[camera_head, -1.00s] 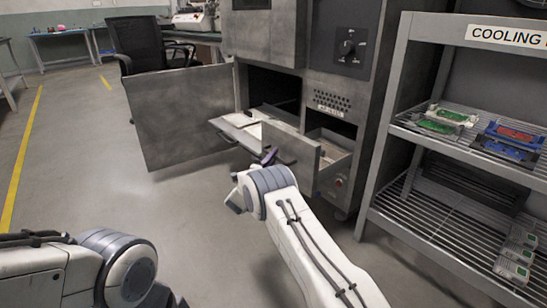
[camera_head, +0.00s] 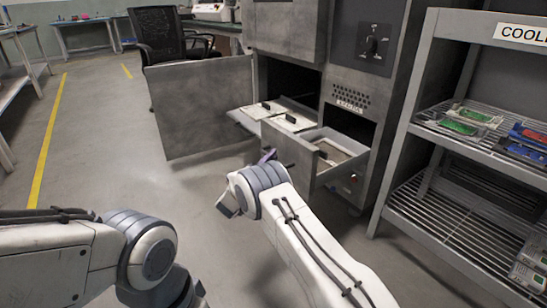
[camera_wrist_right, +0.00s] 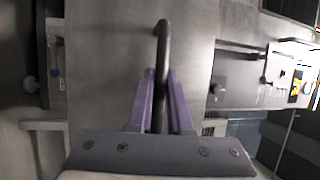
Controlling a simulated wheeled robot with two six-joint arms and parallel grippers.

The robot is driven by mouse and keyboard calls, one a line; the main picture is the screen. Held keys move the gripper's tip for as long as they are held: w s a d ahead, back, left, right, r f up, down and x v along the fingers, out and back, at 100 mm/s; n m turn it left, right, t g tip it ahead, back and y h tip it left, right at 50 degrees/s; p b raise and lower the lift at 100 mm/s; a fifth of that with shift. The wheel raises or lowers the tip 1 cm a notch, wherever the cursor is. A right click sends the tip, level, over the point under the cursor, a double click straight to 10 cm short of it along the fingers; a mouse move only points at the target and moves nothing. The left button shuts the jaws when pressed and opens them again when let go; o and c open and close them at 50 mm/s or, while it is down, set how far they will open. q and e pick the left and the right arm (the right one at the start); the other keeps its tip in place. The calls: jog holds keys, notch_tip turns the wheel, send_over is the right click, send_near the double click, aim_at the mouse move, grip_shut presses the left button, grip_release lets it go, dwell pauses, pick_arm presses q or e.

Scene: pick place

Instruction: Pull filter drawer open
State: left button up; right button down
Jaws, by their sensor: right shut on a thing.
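The filter drawer (camera_head: 322,158) stands out from the lower part of the grey metal machine, and its open top shows a light inside with a dark handle-like bar. My right gripper (camera_head: 268,157) is at the drawer's front. In the right wrist view its purple fingers (camera_wrist_right: 160,100) are shut on the dark bar handle (camera_wrist_right: 162,50) of the flat grey drawer front (camera_wrist_right: 110,60). In the head view my right wrist and arm hide part of this grip. My left arm comes in at the lower left; its fingertips are not in view.
A large grey door (camera_head: 205,105) hangs open left of the drawer. A tray (camera_head: 243,112) sticks out of the opening behind it. The cooling rack (camera_head: 440,142) with coloured boards stands at the right. A black chair (camera_head: 165,38) is at the back. The floor at the left is clear.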

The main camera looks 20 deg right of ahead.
jog(key=c, duration=0.8)
grip_release()
jog(key=shift+c, duration=0.2)
jog(key=shift+s+a+p, duration=0.2)
jog(key=shift+a+p, duration=0.05)
jog(key=shift+p, duration=0.05)
jog(key=p+v, duration=0.4)
jog(key=v, duration=0.6)
jog(key=shift+d+f, duration=0.1)
